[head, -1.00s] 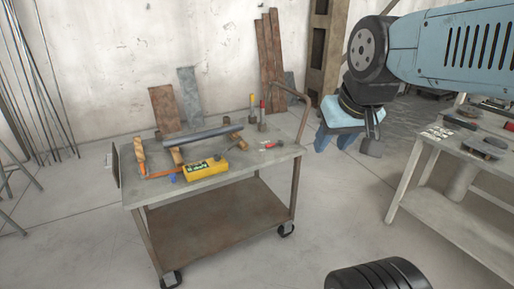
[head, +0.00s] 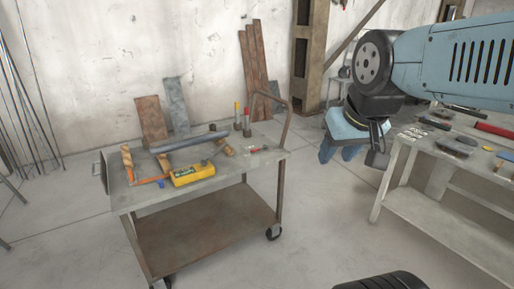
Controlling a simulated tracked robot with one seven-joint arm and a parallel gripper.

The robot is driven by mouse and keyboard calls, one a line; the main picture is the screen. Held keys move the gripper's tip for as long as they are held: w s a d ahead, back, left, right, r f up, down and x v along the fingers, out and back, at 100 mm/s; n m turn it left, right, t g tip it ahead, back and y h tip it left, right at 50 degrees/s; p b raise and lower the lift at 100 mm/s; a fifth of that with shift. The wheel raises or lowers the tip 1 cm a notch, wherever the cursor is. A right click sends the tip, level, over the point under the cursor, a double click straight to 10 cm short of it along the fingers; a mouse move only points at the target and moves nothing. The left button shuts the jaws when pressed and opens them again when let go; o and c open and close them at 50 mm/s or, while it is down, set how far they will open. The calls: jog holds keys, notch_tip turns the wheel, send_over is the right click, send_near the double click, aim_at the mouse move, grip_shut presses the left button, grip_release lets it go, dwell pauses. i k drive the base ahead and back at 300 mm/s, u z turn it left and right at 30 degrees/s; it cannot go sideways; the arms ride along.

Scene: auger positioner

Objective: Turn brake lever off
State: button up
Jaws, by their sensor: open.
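My gripper (head: 342,150) hangs at the end of my blue arm at the upper right, with its two blue fingers pointing down. It is open and I see nothing between the fingers. It is in the air between the tool cart and the grey table, touching neither in this view. I cannot make out a brake lever or the auger positioner in the head view. Part of the area behind my arm is hidden.
A wheeled cart (head: 210,215) on the left carries a pipe (head: 190,142), a yellow box (head: 193,174) and tools. A grey table (head: 440,207) with several tools stands at the right. Planks (head: 262,65) lean on the wall. Open floor lies between cart and table.

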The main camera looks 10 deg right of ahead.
aim_at(264, 147)
jog(key=z, duration=0.15)
jog(key=i, duration=1.25)
jog(key=u, duration=0.25)
